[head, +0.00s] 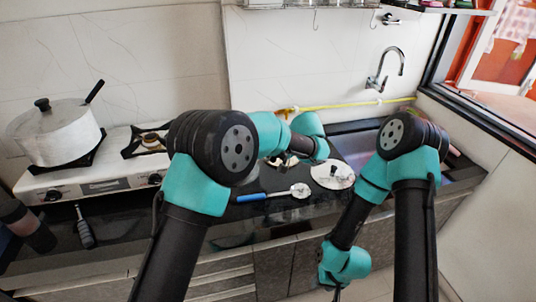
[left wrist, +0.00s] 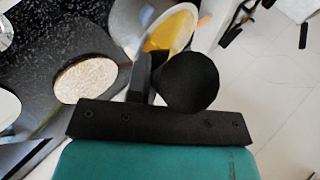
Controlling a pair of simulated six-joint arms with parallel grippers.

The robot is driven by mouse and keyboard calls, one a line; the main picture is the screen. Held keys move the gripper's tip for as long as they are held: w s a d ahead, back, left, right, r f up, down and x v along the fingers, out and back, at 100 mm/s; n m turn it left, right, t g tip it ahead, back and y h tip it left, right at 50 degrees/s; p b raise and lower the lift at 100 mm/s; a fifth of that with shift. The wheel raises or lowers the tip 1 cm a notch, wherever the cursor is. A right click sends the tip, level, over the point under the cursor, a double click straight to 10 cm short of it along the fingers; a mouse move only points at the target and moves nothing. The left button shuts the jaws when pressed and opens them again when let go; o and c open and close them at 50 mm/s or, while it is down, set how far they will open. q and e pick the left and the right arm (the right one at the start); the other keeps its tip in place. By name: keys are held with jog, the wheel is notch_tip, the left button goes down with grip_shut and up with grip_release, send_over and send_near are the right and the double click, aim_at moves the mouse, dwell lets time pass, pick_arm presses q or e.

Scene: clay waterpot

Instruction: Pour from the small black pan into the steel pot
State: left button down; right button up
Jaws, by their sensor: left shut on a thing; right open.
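In the left wrist view my left gripper (left wrist: 163,82) is shut on a dark rounded piece, which looks like part of the small black pan (left wrist: 188,82). Beyond it is a pale metal vessel (left wrist: 128,22) with something yellow-orange inside. It may be the steel pot, but I cannot tell for sure. In the head view my left forearm reaches right across the counter, and the left gripper and the pan are hidden there. My right gripper (head: 337,290) hangs low in front of the cabinets, open and partly cut off at the bottom edge.
A large lidded pot (head: 58,135) stands on the white stove (head: 100,182) at left. A round lid (head: 332,174) and a blue-handled utensil (head: 275,194) lie on the dark counter. A sink (head: 355,143) with a tap (head: 388,68) is at the back right. A black-handled tool (head: 84,230) lies front left.

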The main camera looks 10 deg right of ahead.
pick_arm(q)
jog(key=shift+a+r, duration=0.1)
jog(key=shift+r, duration=0.1)
dwell(0.5)
jog(key=shift+w+a+r+h, duration=0.1)
jog(key=shift+a+r+h, duration=0.2)
jog(key=shift+h, duration=0.3)
jog(key=shift+a+r+h, duration=0.15)
jog(key=shift+h, duration=0.15)
dwell(0.3)
jog(key=shift+w+a+r+g+h, duration=0.1)
jog(key=shift+a+r+g+h, duration=0.25)
jog(key=shift+h, duration=0.15)
jog(key=shift+a, duration=0.1)
dwell(0.7)
jog(key=shift+w+a+r+h, duration=0.1)
jog(key=shift+a+r+h, duration=0.2)
jog(key=shift+a+h, duration=0.25)
jog(key=shift+r, duration=0.1)
dwell(0.6)
jog(key=shift+w+a+r+g+h, duration=0.15)
jog(key=shift+a+r+g+h, duration=0.1)
jog(key=shift+a+h, duration=0.4)
